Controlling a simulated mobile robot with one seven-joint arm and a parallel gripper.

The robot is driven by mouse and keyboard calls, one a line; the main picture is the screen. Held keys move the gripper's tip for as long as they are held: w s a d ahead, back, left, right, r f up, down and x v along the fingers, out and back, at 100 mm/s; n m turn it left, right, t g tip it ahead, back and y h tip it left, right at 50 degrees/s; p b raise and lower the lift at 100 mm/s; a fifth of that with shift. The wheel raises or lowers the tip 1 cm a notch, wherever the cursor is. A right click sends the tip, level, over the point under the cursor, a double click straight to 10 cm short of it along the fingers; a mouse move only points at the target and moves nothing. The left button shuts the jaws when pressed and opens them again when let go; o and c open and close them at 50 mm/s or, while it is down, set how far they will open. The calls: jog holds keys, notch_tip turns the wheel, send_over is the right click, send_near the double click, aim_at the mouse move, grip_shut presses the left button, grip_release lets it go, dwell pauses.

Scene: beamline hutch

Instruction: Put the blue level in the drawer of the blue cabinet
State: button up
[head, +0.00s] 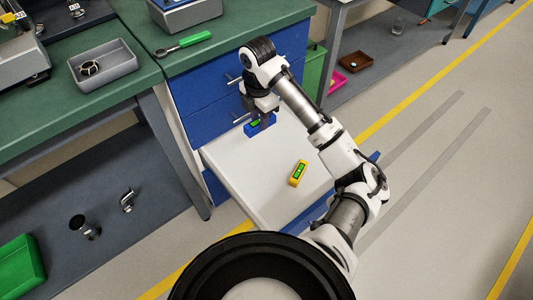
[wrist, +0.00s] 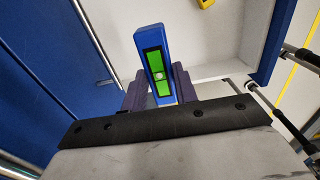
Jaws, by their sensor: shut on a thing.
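The blue level (head: 254,127) has a green vial window. My gripper (head: 263,114) points down and is shut on it. In the wrist view the blue level (wrist: 150,38) stands out between the two dark fingers (wrist: 158,92). The blue cabinet (head: 212,98) has its drawer (head: 245,178) pulled far out, showing a white floor. The level is over the drawer's inner end, close to the cabinet face. I cannot tell whether it touches the drawer floor. My fingers hide part of it.
A yellow level (head: 298,173) lies in the drawer, nearer its front. The drawer floor between the two levels is clear. A green-handled tool (head: 183,43) and a grey tray (head: 103,66) are on the green worktops. A green bin (head: 18,268) sits on the lower shelf.

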jog(key=shift+f+b, duration=2.05)
jog(key=shift+f, duration=7.1)
jog(key=shift+f+b, duration=0.3)
jog(key=shift+f, duration=0.3)
jog(key=o, duration=1.1)
jog(key=shift+c, duration=0.2)
jog(key=shift+r, duration=0.15)
notch_tip(320, 180, up, 13)
jog(key=p, duration=0.3)
